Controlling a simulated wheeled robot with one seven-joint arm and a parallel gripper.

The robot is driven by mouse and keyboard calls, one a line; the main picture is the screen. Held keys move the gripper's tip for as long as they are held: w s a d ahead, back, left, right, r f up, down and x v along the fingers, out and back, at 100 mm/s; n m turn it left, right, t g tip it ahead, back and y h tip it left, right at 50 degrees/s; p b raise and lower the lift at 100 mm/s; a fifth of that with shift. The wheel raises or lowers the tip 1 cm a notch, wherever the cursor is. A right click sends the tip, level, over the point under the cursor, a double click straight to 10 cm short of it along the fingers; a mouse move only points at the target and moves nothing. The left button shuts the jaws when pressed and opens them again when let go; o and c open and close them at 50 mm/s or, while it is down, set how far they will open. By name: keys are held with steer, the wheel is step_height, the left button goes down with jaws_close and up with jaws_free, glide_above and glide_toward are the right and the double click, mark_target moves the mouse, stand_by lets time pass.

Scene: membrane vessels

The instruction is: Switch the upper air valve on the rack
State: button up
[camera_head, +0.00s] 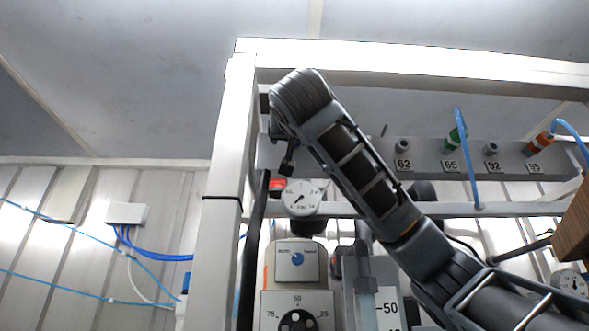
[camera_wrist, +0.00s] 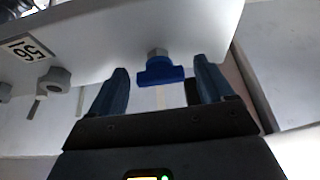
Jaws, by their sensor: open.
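A valve with a blue T-shaped handle (camera_wrist: 160,71) sticks out from a pale rack beam in the wrist view. My gripper (camera_wrist: 160,82) is open, with one dark finger on each side of the handle. Gaps show between the handle and both fingers, so they do not touch it. In the head view my gripper (camera_head: 283,155) is at the upper left of the rack frame (camera_head: 228,140), seen small and dark. The blue handle cannot be made out there.
A grey fitting (camera_wrist: 55,80) and a number plate (camera_wrist: 27,48) are left of the handle. In the head view a round gauge (camera_head: 300,198) and a red part (camera_head: 277,184) lie just below my gripper. A panel of numbered ports (camera_head: 440,160) is to the right.

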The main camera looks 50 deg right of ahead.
steer(key=c, duration=1)
steer(key=shift+c, duration=0.2)
steer(key=shift+f+n+t+b, duration=0.2)
steer(key=shift+n+t+b, duration=0.1)
steer(key=shift+n+b, duration=0.4)
steer(key=shift+s+d+r+n+t+y+p, duration=0.25)
steer(key=shift+n+y, duration=1.1)
steer(key=shift+n, duration=1.85)
steer(key=shift+w+a+r+n+t+y, duration=0.15)
steer(key=shift+n+t+y, duration=0.2)
steer(key=shift+n+y, duration=1.95)
steer(key=shift+s+d+r+n+t+y+p, duration=0.15)
steer(key=shift+n+t+y, duration=0.25)
steer(key=shift+n, duration=3.7)
steer(key=shift+a+f, duration=0.1)
steer(key=shift+a, duration=0.05)
